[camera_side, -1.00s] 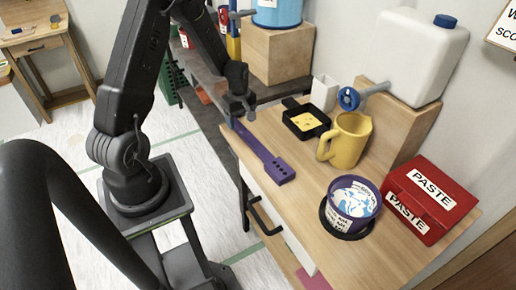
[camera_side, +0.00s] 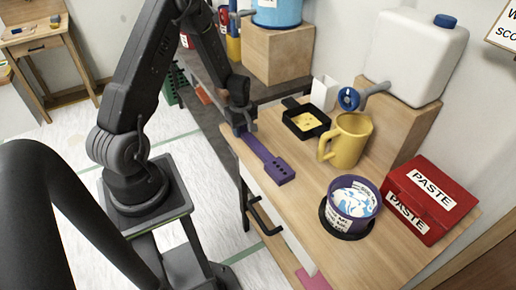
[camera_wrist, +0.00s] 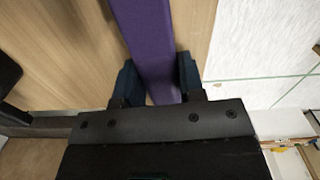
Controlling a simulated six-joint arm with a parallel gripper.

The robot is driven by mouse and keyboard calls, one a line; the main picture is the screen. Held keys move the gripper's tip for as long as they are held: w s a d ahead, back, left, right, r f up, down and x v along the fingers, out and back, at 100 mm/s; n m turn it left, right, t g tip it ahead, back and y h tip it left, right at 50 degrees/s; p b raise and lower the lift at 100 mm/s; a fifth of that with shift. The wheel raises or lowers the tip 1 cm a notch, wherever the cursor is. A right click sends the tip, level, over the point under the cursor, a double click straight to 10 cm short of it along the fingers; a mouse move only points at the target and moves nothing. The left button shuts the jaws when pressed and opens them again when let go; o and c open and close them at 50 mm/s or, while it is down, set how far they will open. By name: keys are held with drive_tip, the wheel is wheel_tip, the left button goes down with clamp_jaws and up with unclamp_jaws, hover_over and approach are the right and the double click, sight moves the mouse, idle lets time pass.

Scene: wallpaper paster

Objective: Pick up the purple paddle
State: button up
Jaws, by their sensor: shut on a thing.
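The purple paddle (camera_side: 272,164) lies along the left edge of the wooden worktop, its wide end with several dark holes toward the camera. In the side view my gripper (camera_side: 243,130) is down at the paddle's far, narrow end. In the wrist view the purple handle (camera_wrist: 146,40) runs between the two dark fingers of my gripper (camera_wrist: 158,85), which are shut on it. The paddle appears to rest on the worktop; any small gap under it cannot be told. The far tip of the handle is hidden by my gripper.
On the worktop (camera_side: 300,222) stand a black tray with yellow contents (camera_side: 306,121), a yellow mug (camera_side: 345,139), a purple paste bucket (camera_side: 352,203) and a red PASTE box (camera_side: 420,200). A white jug (camera_side: 415,55) stands on a wooden block behind. The worktop's near middle is clear.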

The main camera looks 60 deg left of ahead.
drive_tip(key=shift+c, duration=1.3)
drive_tip(key=shift+r, duration=0.65)
wheel_tip(320, 180, up, 3)
drive_tip(key=shift+f, duration=0.1)
drive_tip(key=s+a+r, duration=0.6)
drive_tip(key=s+r, duration=0.1)
drive_tip(key=s, duration=0.3)
